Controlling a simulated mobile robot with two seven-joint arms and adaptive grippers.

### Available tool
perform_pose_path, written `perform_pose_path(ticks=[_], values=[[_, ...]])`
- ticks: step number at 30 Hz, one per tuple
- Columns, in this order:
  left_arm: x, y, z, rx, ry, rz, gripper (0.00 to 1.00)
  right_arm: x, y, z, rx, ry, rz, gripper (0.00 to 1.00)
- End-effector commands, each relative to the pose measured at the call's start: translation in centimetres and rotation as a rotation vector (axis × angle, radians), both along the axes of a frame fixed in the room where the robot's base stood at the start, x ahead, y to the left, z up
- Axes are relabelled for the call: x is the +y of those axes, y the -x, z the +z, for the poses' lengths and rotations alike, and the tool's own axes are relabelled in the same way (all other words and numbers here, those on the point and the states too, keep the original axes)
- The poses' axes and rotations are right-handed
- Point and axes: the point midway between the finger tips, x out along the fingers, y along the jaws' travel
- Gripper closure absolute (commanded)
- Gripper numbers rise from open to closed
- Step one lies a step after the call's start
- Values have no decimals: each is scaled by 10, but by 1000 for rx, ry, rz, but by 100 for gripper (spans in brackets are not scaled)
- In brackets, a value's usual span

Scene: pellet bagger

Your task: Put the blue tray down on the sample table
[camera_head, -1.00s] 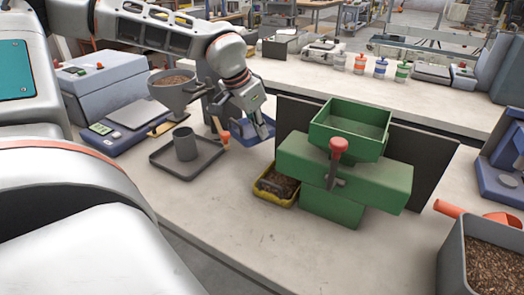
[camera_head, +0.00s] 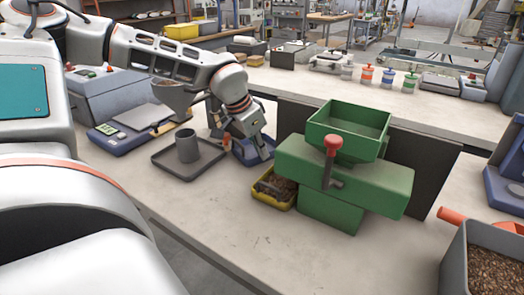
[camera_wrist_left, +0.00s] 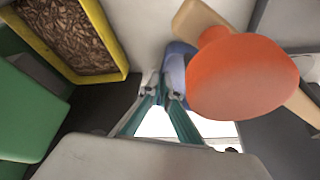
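The blue tray (camera_head: 241,151) is behind the yellow-rimmed tray (camera_head: 266,195) and to the right of the dark grey tray (camera_head: 160,158) in the head view. My left gripper (camera_head: 264,155) reaches down at its right side, fingers close together on its rim. In the left wrist view, a small part of the blue tray (camera_wrist_left: 177,66) shows at the fingertips (camera_wrist_left: 163,90), and the rest is hidden. I cannot tell whether the tray touches the pale tabletop (camera_head: 215,215). My right gripper is not in view.
A green machine (camera_head: 345,175) with a red-knobbed lever stands right of the blue tray. A grey cup (camera_head: 187,146) stands on the grey tray. An orange knob (camera_wrist_left: 242,78) is close to my left fingers. The front tabletop is clear. A pellet bin (camera_head: 485,265) is at right.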

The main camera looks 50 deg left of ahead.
Motion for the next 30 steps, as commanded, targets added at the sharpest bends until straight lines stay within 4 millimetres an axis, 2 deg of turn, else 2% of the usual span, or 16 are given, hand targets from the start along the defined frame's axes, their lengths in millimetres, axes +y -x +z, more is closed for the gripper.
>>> perform_pose_path(ticks=[1,2,14,21,25,30], values=[[0,0,0,1,0,0,86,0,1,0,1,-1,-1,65],[0,0,0,1,0,0,79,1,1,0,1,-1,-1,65],[0,0,4,-1,1,1,79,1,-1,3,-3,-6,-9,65],[1,8,32,-10,-2,0,79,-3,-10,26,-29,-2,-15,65],[2,14,47,-9,-1,1,79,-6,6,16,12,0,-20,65],[3,22,66,-8,0,-1,79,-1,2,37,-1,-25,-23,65]])
